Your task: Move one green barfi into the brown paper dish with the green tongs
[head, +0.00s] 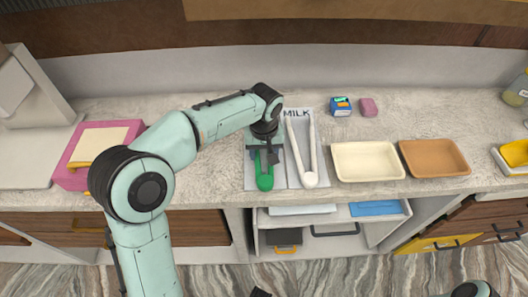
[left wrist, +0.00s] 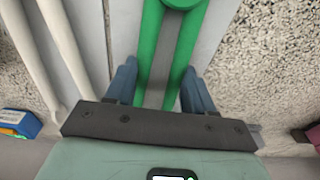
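The green tongs (head: 264,180) lie on the left part of a pale tray marked MILK, with their rounded end toward the counter's front. My left gripper (head: 264,150) is over their arms. In the left wrist view, the blue fingers of my left gripper (left wrist: 160,85) are spread apart, one on each side of the green tongs (left wrist: 150,50); whether they touch them I cannot tell. The brown paper dish (head: 434,157) stands to the right and looks empty. I see no green barfi; my left arm hides part of the counter. My right gripper is not clearly in view.
White tongs (head: 308,178) lie right beside the green ones on the tray (head: 282,181). An empty cream dish (head: 367,161) stands left of the brown one. A small blue box (head: 340,106) and pink block (head: 368,107) are behind. A pink box (head: 75,179) is left.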

